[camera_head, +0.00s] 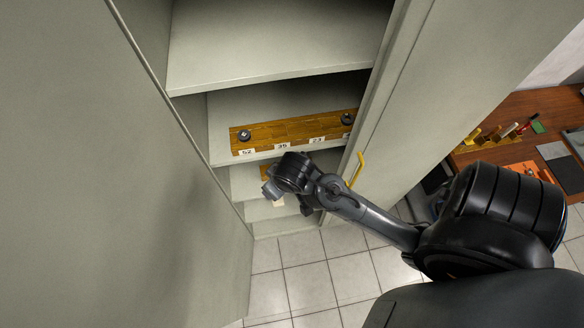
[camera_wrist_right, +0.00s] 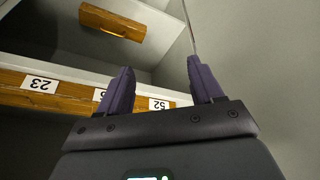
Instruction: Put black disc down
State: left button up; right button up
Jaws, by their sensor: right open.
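A wooden strip (camera_head: 265,134) lies on a cabinet shelf, with white labels 52, 35 and 23 along its front edge. One black disc (camera_head: 244,135) sits on it above label 52. Another black disc (camera_head: 347,118) sits near its right end. My right gripper (camera_head: 270,190) is in front of the cabinet, just below that shelf's front edge. In the right wrist view its two purple fingers (camera_wrist_right: 160,65) are spread with nothing between them. The strip (camera_wrist_right: 75,98) with its upside-down labels shows behind the fingers; no disc shows there. My left gripper is out of view.
The cabinet's door (camera_head: 110,170) stands at the left; a panel with a yellow handle (camera_head: 357,169) is at the right. A wooden piece with a dark slot (camera_wrist_right: 112,22) shows in the right wrist view. A tool bench (camera_head: 490,155) stands beyond.

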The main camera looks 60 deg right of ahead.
jog(key=s+a+f+n+y, duration=0.1)
jog(key=s+a+f+n, duration=0.1)
jog(key=s, duration=0.7)
jog(key=shift+s+a+n, duration=0.2)
jog(key=shift+a+n, duration=0.7)
jog(key=shift+a, duration=0.3)
